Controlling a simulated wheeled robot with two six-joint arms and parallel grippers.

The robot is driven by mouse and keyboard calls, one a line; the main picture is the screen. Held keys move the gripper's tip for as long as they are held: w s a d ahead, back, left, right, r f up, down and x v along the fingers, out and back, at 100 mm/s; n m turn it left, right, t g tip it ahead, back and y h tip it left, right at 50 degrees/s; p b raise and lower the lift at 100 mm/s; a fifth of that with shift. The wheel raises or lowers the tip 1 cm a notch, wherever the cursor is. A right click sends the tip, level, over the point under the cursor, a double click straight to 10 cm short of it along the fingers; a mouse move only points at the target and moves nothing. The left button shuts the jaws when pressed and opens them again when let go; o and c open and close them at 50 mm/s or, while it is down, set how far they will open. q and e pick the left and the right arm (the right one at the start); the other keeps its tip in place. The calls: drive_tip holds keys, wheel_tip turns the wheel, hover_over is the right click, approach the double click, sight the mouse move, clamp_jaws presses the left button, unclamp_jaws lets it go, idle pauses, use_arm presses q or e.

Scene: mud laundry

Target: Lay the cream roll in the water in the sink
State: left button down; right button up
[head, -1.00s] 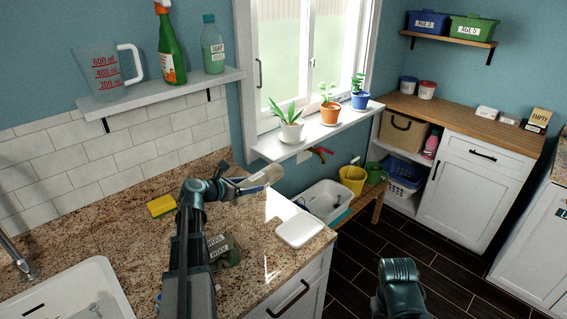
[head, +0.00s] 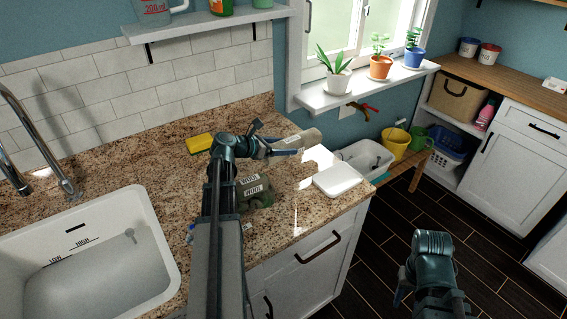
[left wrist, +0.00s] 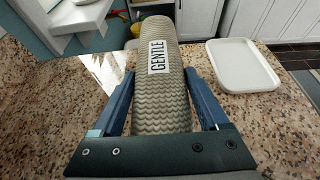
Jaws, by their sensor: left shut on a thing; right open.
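The cream roll (left wrist: 163,95), a ribbed knit roll with a label reading GENTLE, is between the fingers of my left gripper (left wrist: 160,105), which is shut on it. In the head view the cream roll (head: 304,138) is held above the counter's far right part. The white sink (head: 150,225) is at the lower left, with marks reading LOW and HIGH on its inner wall and water (head: 95,285) in it. My left gripper (head: 285,146) is well to the right of the sink. My right gripper (head: 400,292) is low at the right, over the floor, open; its fingers are mostly hidden.
A white tray (head: 337,180) lies on the counter near its right edge; it also shows in the left wrist view (left wrist: 243,66). A dark bundle labelled WOOL (head: 256,192) and a yellow sponge (head: 199,143) are near my left arm. The tap (head: 30,140) stands behind the sink.

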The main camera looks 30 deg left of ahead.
use_arm(q)
drive_tip(key=shift+f, duration=0.1)
wheel_tip(320, 180, down, 4)
drive_tip(key=b, duration=0.3)
drive_tip(key=shift+r, duration=0.2)
drive_tip(key=shift+f+b, duration=0.1)
drive_tip(key=shift+b, duration=0.3)
unclamp_jaws()
